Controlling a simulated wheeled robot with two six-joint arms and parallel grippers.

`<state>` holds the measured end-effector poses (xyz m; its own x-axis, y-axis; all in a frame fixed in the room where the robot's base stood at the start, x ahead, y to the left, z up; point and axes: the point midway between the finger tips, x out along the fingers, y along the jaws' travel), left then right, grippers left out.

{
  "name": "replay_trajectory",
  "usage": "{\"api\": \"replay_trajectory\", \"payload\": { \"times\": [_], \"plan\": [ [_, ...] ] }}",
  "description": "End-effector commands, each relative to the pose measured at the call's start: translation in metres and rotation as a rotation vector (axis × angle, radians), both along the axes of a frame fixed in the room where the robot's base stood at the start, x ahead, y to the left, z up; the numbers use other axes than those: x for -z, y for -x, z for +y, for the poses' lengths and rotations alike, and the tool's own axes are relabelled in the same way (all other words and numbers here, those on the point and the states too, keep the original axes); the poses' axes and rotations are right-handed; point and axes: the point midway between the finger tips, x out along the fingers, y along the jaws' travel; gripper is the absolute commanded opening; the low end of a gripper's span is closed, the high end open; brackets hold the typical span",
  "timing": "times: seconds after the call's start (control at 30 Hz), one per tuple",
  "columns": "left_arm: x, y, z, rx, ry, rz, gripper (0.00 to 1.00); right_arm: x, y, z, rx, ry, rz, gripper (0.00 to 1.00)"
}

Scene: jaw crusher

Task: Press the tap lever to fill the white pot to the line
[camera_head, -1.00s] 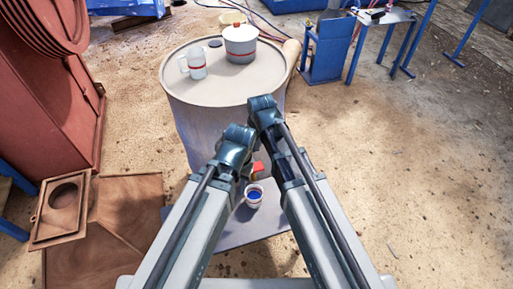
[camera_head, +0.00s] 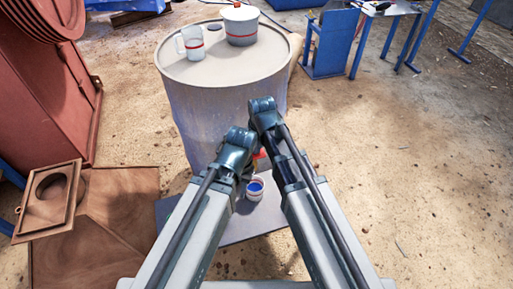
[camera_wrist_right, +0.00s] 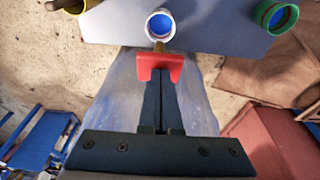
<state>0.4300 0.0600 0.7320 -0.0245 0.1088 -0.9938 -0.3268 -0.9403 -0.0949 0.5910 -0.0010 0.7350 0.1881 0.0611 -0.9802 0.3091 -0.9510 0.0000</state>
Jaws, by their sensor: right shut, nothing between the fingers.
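The white pot (camera_head: 254,194) stands on a grey board (camera_head: 215,229) at the foot of the barrel (camera_head: 215,110), with blue inside. In the right wrist view the white pot (camera_wrist_right: 160,32) is just beyond the red tap lever (camera_wrist_right: 160,64). My right gripper (camera_wrist_right: 161,82) is shut and empty, its tips at the lever's near edge; I cannot tell whether they touch it. A fill line is not discernible. In the head view a bit of red lever (camera_head: 262,154) shows between my arms. My left gripper's wrist is beside it; its fingers are hidden.
A yellow pot (camera_wrist_right: 72,4) and a green pot (camera_wrist_right: 264,17) stand on the board either side of the white one. A jug (camera_head: 191,43) and a large red-banded pot (camera_head: 240,27) stand on the barrel. Red machinery (camera_head: 48,90) is at left; open ground lies right.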

Motion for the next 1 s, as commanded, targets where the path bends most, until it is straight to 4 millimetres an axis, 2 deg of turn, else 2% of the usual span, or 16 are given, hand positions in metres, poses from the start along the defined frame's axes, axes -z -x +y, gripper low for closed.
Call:
{"api": "replay_trajectory", "payload": {
  "times": [0.17, 0.37, 0.6, 1.0],
  "plan": [
    [0.002, 0.0, 0.0, 0.0, 0.0, 0.0, 0.37, 0.001, 0.001, 0.0, 0.0, -0.002, -0.006, 0.0],
    [0.031, 0.0, 0.0, 0.0, 0.0, 0.0, 0.37, 0.025, 0.015, -0.005, 0.0, -0.036, -0.111, 0.0],
    [0.057, 0.0, 0.0, 0.0, 0.0, 0.0, 0.37, 0.051, 0.019, -0.006, 0.0, -0.036, -0.112, 0.0],
    [0.06, 0.0, 0.0, 0.0, 0.0, 0.0, 0.37, 0.054, 0.021, -0.007, 0.0, -0.035, -0.107, 0.0]
  ]
}}
